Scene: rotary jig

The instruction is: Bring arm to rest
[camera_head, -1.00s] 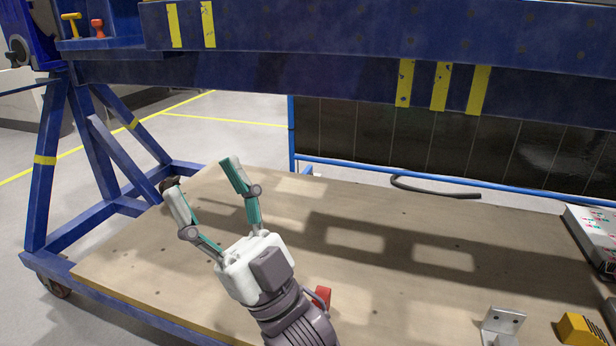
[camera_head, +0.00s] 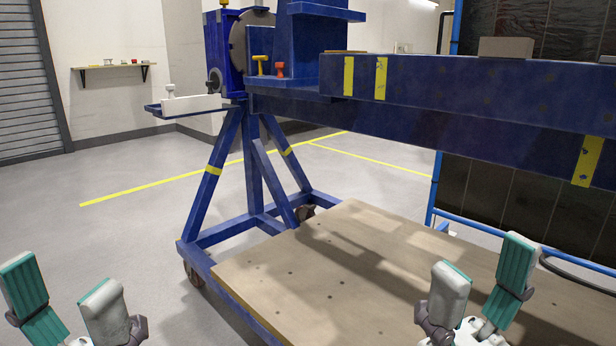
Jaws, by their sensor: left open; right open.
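My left gripper (camera_head: 66,292) is at the bottom left corner, over the grey floor beside the rotary jig. Its two teal and white fingers are spread apart with nothing between them. My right gripper (camera_head: 482,278) is at the bottom right, over the wooden platform (camera_head: 300,275) of the jig. Its fingers are also apart and empty. The lower parts of both grippers are cut off by the bottom edge of the view.
The blue jig beam (camera_head: 450,85) with yellow stripes crosses the upper right. Its blue support legs (camera_head: 252,170) stand on casters. A blue side tray (camera_head: 190,107) juts out left. A wall shelf (camera_head: 108,67) is far back. The floor (camera_head: 120,240) at left is clear.

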